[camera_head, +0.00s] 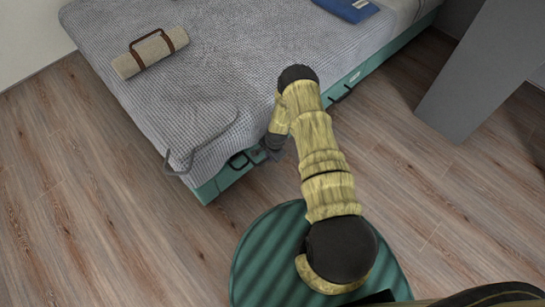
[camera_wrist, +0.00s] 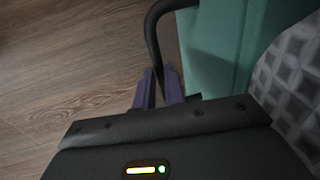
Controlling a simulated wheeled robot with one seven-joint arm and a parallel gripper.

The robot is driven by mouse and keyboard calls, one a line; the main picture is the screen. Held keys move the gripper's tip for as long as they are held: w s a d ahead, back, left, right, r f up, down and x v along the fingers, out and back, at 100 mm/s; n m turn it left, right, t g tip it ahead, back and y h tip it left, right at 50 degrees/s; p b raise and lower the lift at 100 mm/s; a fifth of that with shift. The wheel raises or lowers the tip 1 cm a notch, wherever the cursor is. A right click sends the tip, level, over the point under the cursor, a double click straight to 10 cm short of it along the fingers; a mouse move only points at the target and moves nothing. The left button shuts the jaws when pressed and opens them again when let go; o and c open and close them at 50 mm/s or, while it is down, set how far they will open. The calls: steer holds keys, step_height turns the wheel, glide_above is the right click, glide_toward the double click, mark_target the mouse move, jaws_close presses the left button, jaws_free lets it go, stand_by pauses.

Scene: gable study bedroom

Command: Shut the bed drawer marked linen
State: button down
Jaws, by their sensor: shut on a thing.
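The teal bed side (camera_head: 225,178) has drawer fronts with black handles. One black handle (camera_head: 238,160) is near the foot end, and another handle (camera_head: 342,93) is further right. My gripper (camera_head: 268,152) is low beside the bed, close to the foot-end handle. In the wrist view, my purple fingers (camera_wrist: 159,88) are shut around the lower part of a curved black handle (camera_wrist: 152,35), next to a teal panel (camera_wrist: 220,50). A small pale label (camera_head: 355,77) shows near the right handle; its word is too small to read. I cannot tell how far any drawer is out.
The bed's grey blanket (camera_head: 215,65) hangs over its edge, with a rolled beige mat (camera_head: 150,53) and a blue folded item (camera_head: 347,8) on top. A grey panel (camera_head: 485,70) stands at the right. Wooden floor (camera_head: 410,190) is clear between them.

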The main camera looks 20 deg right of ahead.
steer(key=shift+w+a+r, duration=0.1)
steer(key=shift+w+a, duration=0.05)
steer(key=shift+w, duration=0.2)
steer(key=c, duration=1.5)
jaws_free()
steer(key=shift+s, duration=0.1)
steer(key=s+r+p, duration=0.1)
steer(key=r+p, duration=0.1)
steer(key=r, duration=0.3)
steer(key=s+d+r+p, duration=0.1)
steer(key=r+p, duration=0.1)
steer(key=r, duration=0.4)
steer(key=s+r+p, duration=0.1)
steer(key=r+p, duration=0.2)
steer(key=r, duration=0.3)
steer(key=shift+d, duration=0.25)
